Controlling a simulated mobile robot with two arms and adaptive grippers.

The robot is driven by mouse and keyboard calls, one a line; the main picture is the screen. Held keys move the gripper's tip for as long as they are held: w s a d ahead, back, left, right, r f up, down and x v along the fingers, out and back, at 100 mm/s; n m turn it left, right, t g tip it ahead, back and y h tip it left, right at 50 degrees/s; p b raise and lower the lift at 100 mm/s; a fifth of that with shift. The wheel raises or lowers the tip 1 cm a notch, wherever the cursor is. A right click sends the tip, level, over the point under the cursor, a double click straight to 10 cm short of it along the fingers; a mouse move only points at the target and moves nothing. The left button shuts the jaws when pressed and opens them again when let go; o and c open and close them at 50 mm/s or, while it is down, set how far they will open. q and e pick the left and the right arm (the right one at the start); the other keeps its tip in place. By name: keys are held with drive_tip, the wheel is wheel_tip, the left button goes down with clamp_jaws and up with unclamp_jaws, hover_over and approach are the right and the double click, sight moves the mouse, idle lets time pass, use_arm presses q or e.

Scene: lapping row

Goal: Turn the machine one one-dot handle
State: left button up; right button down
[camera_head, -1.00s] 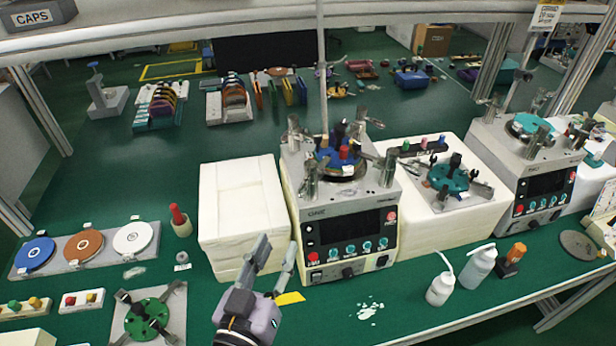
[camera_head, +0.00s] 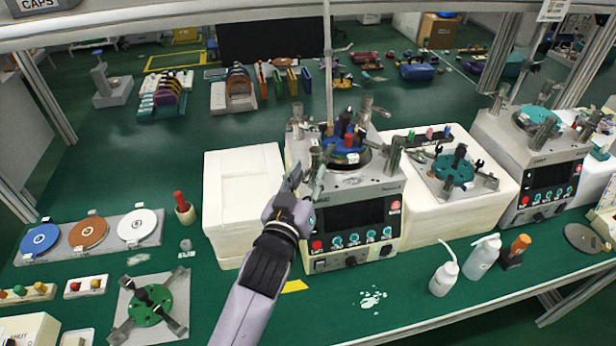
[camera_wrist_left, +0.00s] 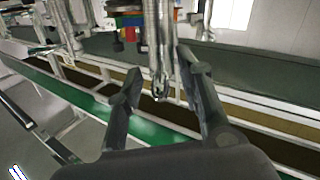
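Machine one (camera_head: 390,190) is a pale box with a dark screen, coloured knobs and a round top plate carrying blue and red parts. Several metal handles stand around the plate. The front-left handle (camera_head: 318,163) is closest to my left gripper (camera_head: 303,178), which is at the machine's front-left upper edge. In the left wrist view, my left gripper (camera_wrist_left: 160,70) has its fingers apart, with a metal handle (camera_wrist_left: 158,45) showing between them. I cannot tell whether they touch it. Dot marks on the handles are too small to make out. My right gripper is not in view.
A white block (camera_head: 240,195) stands left of machine one. A second machine (camera_head: 545,165) stands at the right, with a white stand (camera_head: 440,205) between. White bottles (camera_head: 445,272) stand at the front right. A green-disc fixture (camera_head: 150,305) lies front left.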

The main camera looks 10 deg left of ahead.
use_arm(q)
drive_tip(key=shift+w, duration=0.1)
clamp_jaws()
idle(0.4)
idle(0.5)
